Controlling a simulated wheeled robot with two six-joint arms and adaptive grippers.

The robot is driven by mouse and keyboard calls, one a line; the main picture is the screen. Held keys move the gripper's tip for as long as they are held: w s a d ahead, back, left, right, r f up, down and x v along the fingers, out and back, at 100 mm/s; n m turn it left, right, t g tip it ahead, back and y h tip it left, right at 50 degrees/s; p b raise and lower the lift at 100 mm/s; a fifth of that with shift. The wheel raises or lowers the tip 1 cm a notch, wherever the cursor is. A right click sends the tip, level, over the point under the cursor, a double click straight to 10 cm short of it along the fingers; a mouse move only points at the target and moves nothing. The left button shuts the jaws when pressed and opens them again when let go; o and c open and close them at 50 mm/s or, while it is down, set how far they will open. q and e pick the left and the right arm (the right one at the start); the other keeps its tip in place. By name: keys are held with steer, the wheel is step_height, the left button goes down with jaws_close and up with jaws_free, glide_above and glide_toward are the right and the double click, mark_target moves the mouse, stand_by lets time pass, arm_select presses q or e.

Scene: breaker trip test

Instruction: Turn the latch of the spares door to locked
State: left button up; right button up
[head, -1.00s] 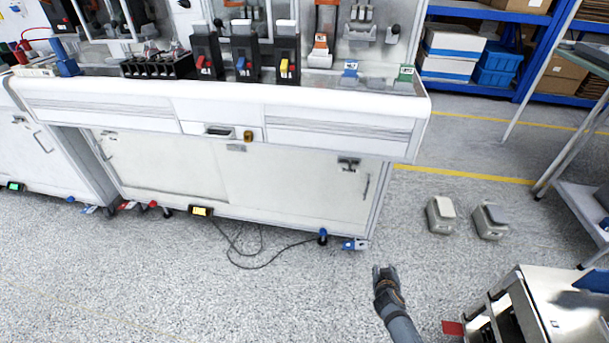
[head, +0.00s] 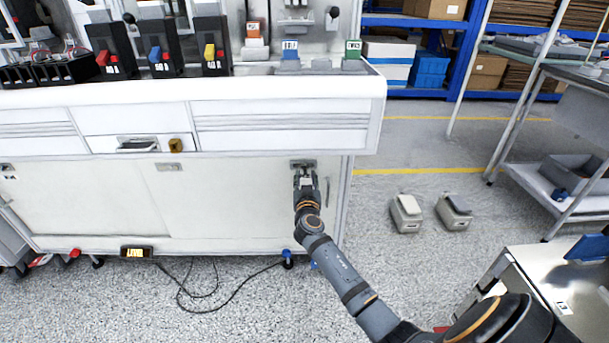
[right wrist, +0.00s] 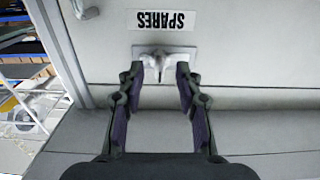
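The spares door (head: 245,205) is the pale right-hand cabinet door under the bench. Its latch (head: 303,163) is a small metal plate with a knob near the door's top right. In the right wrist view the latch (right wrist: 163,62) appears below an upside-down SPARES label (right wrist: 163,20). My right gripper (head: 306,178) is at the latch. In the right wrist view my right gripper (right wrist: 160,75) is open, with one finger on each side of the latch knob; I cannot tell whether they touch it. My left gripper is not in view.
A drawer handle (head: 137,144) and a yellow-brown knob (head: 175,145) are on the bench front above. Two grey pedals (head: 406,213) are on the floor at right. A steel cart (head: 545,285) stands close at lower right. A black cable (head: 215,295) lies on the floor.

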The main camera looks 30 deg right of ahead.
mark_target(306, 172)
steer(key=shift+x, duration=1.5)
jaws_close()
